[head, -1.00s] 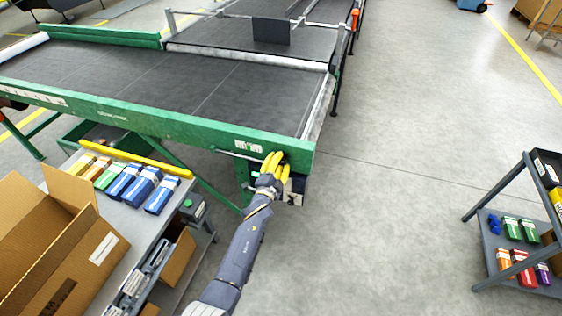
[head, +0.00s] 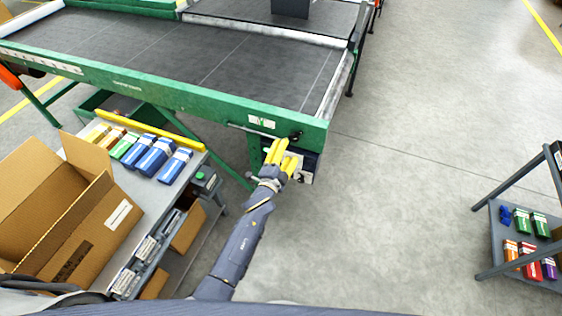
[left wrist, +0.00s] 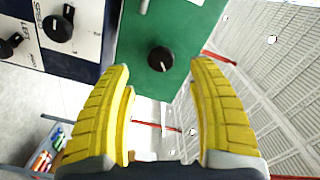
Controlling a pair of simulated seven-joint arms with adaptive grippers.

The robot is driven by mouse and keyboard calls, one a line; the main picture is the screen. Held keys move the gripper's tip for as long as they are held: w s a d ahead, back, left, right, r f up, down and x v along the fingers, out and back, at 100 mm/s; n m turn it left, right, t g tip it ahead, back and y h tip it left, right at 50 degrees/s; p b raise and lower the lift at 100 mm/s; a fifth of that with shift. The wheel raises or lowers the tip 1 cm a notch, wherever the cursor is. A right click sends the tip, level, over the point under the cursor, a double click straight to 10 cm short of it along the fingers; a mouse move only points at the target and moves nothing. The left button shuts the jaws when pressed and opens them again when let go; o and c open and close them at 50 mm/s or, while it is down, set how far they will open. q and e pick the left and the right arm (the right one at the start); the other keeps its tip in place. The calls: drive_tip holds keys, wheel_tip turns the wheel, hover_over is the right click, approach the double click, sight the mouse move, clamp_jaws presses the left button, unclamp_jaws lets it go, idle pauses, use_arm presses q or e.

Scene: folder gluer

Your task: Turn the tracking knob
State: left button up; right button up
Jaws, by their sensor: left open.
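A round black knob with a white pointer mark (left wrist: 160,59) sits on the green end of the conveyor frame, between and beyond my left fingertips in the left wrist view. It also shows small and dark in the head view (head: 296,136), just above the yellow fingertips. My left gripper (head: 281,150) is open and empty in front of the green frame, apart from the knob as far as I can tell. Its two yellow fingers spread wide in the left wrist view (left wrist: 158,82). No label on this knob is readable. My right gripper is out of view.
A control box (head: 302,164) with other black knobs (left wrist: 58,28) on white plates hangs beside the green frame; one plate seems to read "SPEED". A grey cart (head: 145,195) with cartons stands at left, a shelf cart (head: 525,245) at right. The floor between is clear.

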use_arm(q)
drive_tip(key=shift+v, duration=2.65)
drive_tip(key=n, duration=1.2)
approach(293, 139)
drive_tip(key=x, duration=1)
drive_tip(key=shift+w+d, duration=0.15)
drive_tip(key=shift+w, duration=0.15)
drive_tip(key=shift+o, duration=0.2)
